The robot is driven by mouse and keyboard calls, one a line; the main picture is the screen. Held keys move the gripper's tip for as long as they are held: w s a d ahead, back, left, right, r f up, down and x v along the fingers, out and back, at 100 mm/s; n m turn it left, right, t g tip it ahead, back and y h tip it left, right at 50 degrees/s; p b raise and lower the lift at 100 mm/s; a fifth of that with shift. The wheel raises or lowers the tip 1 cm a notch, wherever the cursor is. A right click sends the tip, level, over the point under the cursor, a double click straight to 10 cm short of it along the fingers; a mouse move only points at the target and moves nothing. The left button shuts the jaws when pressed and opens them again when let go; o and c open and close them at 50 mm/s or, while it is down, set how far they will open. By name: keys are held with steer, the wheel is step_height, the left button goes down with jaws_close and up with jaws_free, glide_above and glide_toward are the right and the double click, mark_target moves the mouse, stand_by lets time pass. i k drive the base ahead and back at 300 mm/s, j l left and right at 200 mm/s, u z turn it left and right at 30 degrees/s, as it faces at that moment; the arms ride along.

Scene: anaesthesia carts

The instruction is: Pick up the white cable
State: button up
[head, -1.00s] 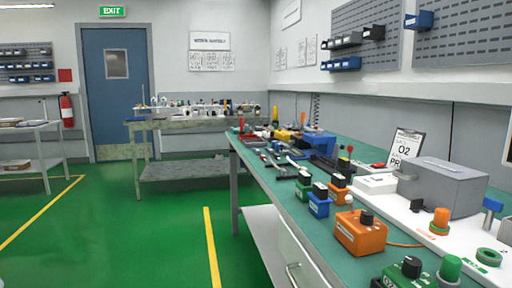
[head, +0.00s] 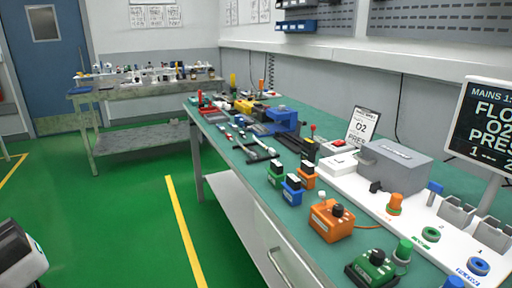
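I cannot make out a white cable for sure. A small pale piece (head: 271,152) lies among dark tools on the green workbench (head: 228,152), too small to identify. A black-and-white part of my own arm shows at the lower left edge of the head view. My gripper's fingers are not in view.
Green and blue blocks (head: 291,190) stand near the bench's front edge. A grey box (head: 395,165) and a black display sign (head: 492,125) stand on the right. A second table (head: 140,92) is at the back left. Green floor left of the bench is clear.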

mark_target(271, 151)
steer(key=i+j, duration=0.1)
steer(key=j, duration=0.25)
steer(key=i+j+z, duration=0.1)
steer(key=j, duration=0.6)
steer(key=i+j+z, duration=0.15)
steer(key=i+j, duration=0.15)
steer(key=i, duration=0.2)
steer(key=i+j+z, duration=0.1)
steer(key=i+j, duration=0.25)
steer(key=i+l, duration=0.2)
steer(key=i, duration=0.2)
steer(key=i+l+z, duration=0.1)
steer(key=i, duration=0.25)
steer(key=l, duration=0.1)
